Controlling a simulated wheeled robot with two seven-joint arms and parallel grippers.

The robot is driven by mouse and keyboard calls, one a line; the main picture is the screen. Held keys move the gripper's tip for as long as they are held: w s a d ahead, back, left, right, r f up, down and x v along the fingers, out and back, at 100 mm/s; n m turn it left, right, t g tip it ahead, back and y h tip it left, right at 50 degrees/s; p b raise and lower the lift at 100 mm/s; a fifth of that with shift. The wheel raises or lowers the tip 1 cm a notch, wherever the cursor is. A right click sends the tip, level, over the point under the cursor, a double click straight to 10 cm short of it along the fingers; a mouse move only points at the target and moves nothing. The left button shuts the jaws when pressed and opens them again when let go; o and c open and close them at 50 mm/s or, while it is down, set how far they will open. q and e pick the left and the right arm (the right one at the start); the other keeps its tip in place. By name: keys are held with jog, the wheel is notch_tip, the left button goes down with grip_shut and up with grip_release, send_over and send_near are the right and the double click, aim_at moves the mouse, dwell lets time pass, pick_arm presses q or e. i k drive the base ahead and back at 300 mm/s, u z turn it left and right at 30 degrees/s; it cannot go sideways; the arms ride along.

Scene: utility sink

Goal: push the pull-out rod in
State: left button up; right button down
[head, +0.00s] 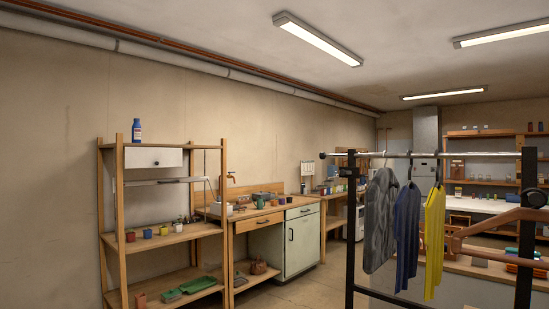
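A thin metal rod (400,155) runs level across the top of a black-framed rack on the right. Its left end carries a dark knob (322,155) and sticks out past the rack's left post (351,220). A grey garment (380,220), a blue one (406,235) and a yellow one (434,240) hang beneath it. Another pale bar (150,182) crosses the wooden shelf on the left; I cannot tell whether it slides. Neither of my grippers is in view.
The wooden shelf (111,240) holds small pots and a blue bottle (137,131). A workbench with a pale cabinet (302,243) stands beside it. A brown bent piece (500,217), unclear what, crosses at the right. Floor shows between cabinet and rack.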

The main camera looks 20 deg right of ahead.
aim_at(323, 156)
jog(key=u, duration=0.05)
jog(key=i, duration=3.55)
jog(key=z, duration=2.2)
jog(key=k, duration=0.6)
jog(key=u, duration=1)
jog(key=i, duration=0.8)
jog(key=z, duration=0.4)
jog(key=i, duration=0.8)
jog(key=z, duration=0.75)
